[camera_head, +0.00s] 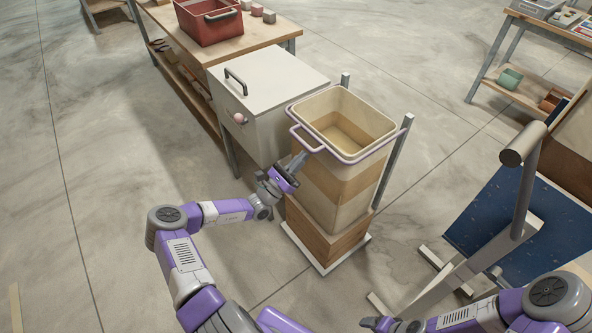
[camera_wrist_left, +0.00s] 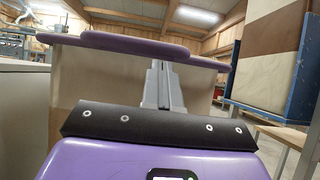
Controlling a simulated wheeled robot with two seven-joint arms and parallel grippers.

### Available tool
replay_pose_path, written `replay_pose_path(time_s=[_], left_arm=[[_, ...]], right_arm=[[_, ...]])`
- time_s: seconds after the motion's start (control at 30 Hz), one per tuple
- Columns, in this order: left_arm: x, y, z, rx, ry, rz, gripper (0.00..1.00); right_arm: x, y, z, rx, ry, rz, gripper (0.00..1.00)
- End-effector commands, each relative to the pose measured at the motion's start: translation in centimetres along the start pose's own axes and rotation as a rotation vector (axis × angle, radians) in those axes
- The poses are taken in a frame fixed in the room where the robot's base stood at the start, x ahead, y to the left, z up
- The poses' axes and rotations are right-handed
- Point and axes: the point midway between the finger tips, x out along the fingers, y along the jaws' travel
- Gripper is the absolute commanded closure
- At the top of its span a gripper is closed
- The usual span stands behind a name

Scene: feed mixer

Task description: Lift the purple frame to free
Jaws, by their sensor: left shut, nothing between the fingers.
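The purple frame (camera_head: 376,149) is a thin rim around the top of a tall, open beige and brown bin (camera_head: 345,185). A looped handle (camera_head: 303,144) sticks out from its near left side. In the left wrist view the frame is a purple bar (camera_wrist_left: 130,44) across the top. My left gripper (camera_head: 303,158) is shut and empty, just below the handle, beside the bin's wall. Its fingers (camera_wrist_left: 160,85) point up toward the bar in the wrist view; I cannot tell whether they touch it. My right gripper (camera_head: 376,323) is at the bottom edge, its jaws unclear.
A pale cabinet (camera_head: 262,85) with a dark handle stands against the bin's left. Grey upright posts (camera_head: 393,165) flank the bin. A workbench with a red crate (camera_head: 210,24) is behind. A grey stand (camera_head: 520,190) and blue speckled panel (camera_head: 495,225) are at right. Floor at left is clear.

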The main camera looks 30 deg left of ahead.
Motion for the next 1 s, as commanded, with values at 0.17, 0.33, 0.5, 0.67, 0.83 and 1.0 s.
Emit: replay_pose_path(time_s=[0.17, 0.33, 0.5, 0.67, 0.83, 1.0], left_arm=[[0.4, 0.0, 0.4, 0.001, 0.002, 0.001, 1.0], [0.4, 0.0, 0.4, 0.001, 0.002, 0.001, 1.0], [0.4, 0.0, 0.5, 0.0, 0.003, 0.0, 1.0], [0.7, 0.1, 1.1, 0.001, 0.014, 0.001, 1.0], [1.3, 0.1, 2.4, 0.003, 0.043, 0.002, 1.0], [2.3, 0.2, 4.2, 0.006, 0.094, 0.005, 1.0]], right_arm=[[0.1, 0.0, 0.0, 0.0, 0.0, 0.0, 0.22], [0.1, 0.0, 0.0, 0.0, 0.0, 0.0, 0.22], [0.0, 0.0, 0.0, 0.0, 0.0, 0.0, 0.22], [-0.8, -0.3, 0.0, 0.0, 0.0, 0.0, 0.22], [-2.8, -1.1, 0.1, 0.0, 0.0, 0.0, 0.22], [-5.8, -2.2, 0.2, 0.0, 0.0, 0.0, 0.22]])
